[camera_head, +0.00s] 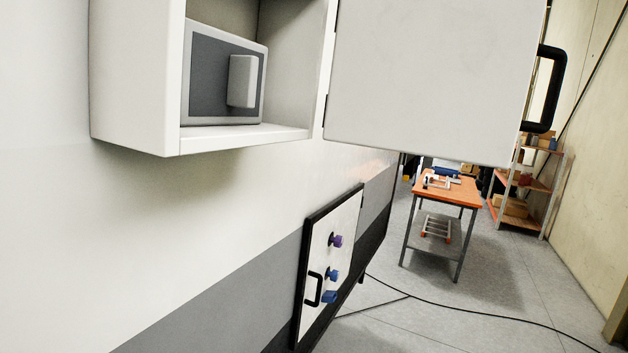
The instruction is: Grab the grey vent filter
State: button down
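A grey vent filter (222,78) stands inside an open white wall cabinet (130,92) at the upper left. It is a box with a light grey frame, a dark grey front panel and a raised pale grip block (243,81) on its front. It sits upright on the cabinet floor, and its left edge is partly hidden by the cabinet's side wall. My gripper is not visible in the head camera view.
The cabinet's white door (425,75), with a black handle (546,88), stands open to the right. Below is a panel (322,262) with coloured knobs and a black handle. An orange-topped workbench (450,190) and shelving (524,185) stand behind; a black cable crosses the floor.

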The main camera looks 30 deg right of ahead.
aim_at(224, 73)
jog(key=z, duration=0.05)
jog(key=k, duration=1.15)
jog(key=z, duration=0.85)
jog(key=i, duration=1)
